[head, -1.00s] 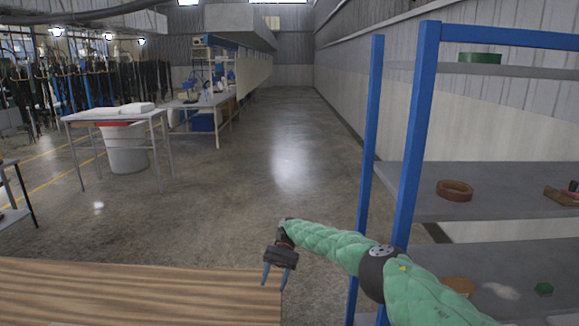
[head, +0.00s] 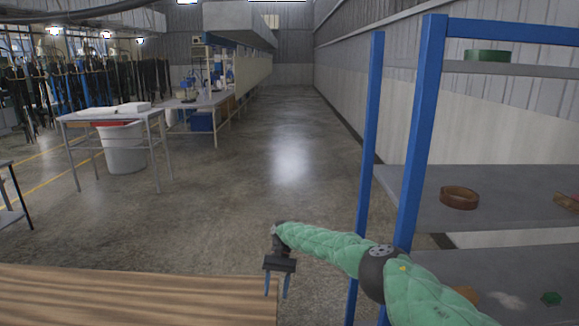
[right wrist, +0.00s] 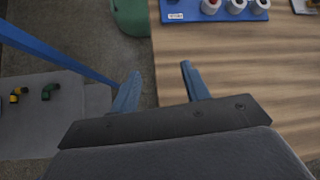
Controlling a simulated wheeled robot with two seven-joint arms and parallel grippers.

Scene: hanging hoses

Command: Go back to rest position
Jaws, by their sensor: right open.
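My right gripper (head: 276,285) hangs at the right edge of the wooden table (head: 120,300) in the head view, its arm in a green padded sleeve coming from the lower right. Its two blue fingers are apart with nothing between them. In the right wrist view the open fingers (right wrist: 160,88) point toward the table's edge, with wood on the right and grey floor on the left. My left gripper is not in view.
A blue-framed shelf rack (head: 412,150) stands close on the right, holding a brown ring (head: 459,198). In the wrist view, a blue board (right wrist: 200,10) with white round parts lies on the table. The floor aisle (head: 285,150) ahead is clear.

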